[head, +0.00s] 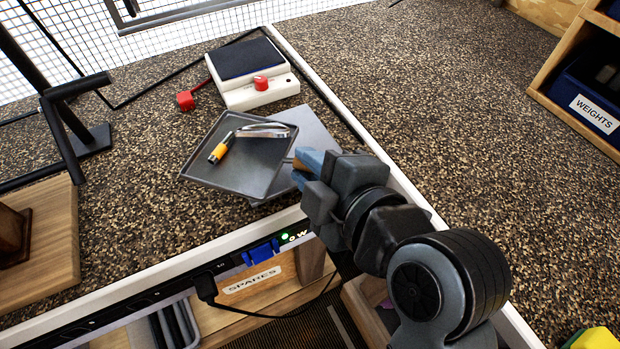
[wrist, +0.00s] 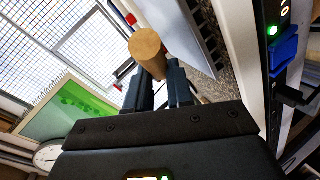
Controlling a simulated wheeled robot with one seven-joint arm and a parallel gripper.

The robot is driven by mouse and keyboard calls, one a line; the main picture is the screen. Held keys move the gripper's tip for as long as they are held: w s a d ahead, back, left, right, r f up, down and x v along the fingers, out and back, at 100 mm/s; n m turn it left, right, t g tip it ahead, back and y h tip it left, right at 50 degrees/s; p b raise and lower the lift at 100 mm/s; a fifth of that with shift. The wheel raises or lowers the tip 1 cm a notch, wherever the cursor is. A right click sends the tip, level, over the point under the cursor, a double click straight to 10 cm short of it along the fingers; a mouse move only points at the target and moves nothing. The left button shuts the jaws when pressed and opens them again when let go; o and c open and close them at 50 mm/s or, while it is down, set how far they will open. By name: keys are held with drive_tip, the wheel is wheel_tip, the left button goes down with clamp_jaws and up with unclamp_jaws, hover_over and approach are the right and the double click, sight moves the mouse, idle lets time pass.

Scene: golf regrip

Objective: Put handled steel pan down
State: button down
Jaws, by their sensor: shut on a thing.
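The handled steel pan (head: 262,160) is a dark, shallow square tray in the head view. It holds an orange-and-black item (head: 219,150) and a shiny curved metal piece (head: 262,131). My gripper (head: 306,165) is at the pan's right side, shut on its wooden handle. The handle's round end (wrist: 146,44) shows between the fingers of my gripper (wrist: 157,78) in the wrist view. The pan overlaps a flat grey plate (head: 312,126) below it; I cannot tell whether they touch.
A white device with a dark top (head: 248,77) and red knob stands behind the pan. A black stand (head: 85,135) and wooden board (head: 45,245) are at left. A white-edged strip (head: 310,72) runs along the speckled bench. A weights bin (head: 594,105) is far right. Speckled surface left of the pan is clear.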

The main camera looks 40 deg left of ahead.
drive_tip(key=shift+f+p, duration=0.3)
drive_tip(key=shift+f, duration=1.65)
drive_tip(key=c, duration=1)
unclamp_jaws()
drive_tip(key=b+v, duration=0.2)
drive_tip(key=v, duration=1)
